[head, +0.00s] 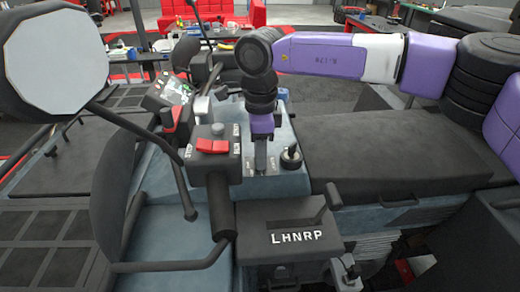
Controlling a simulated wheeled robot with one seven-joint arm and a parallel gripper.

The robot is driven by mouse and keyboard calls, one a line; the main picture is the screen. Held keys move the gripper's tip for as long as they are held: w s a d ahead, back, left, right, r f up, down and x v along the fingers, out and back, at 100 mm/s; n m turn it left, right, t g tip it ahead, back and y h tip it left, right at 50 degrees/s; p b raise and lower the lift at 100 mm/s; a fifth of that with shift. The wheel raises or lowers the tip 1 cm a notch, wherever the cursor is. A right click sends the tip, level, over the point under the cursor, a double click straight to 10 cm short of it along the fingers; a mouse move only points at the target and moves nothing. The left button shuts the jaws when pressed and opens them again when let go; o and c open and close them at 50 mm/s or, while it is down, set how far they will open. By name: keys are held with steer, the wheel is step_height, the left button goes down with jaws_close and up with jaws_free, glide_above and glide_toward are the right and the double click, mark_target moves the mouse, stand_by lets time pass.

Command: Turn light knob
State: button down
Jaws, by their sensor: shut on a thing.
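My gripper (260,160) reaches down from the purple arm onto the blue-grey console of the vehicle. It points downward and its narrow fingers are closed at the panel. The light knob is hidden between and behind the fingers, so its angle cannot be told. A black round knob (291,157) stands on the same console (283,134) just right of the fingers, apart from them.
A black control box (213,165) with a red rocker switch (212,146) stands close left of my gripper. The handlebar grip (221,213), a mirror (55,62) and a gear plate marked LHNRP (298,240) are nearby. A dark seat (400,145) lies to the right.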

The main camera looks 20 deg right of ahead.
steer(key=c, duration=1.1)
jaws_free()
steer(key=shift+r, duration=0.15)
step_height(320, 180, up, 8)
steer(key=shift+f+b, duration=0.15)
steer(key=shift+b, duration=0.25)
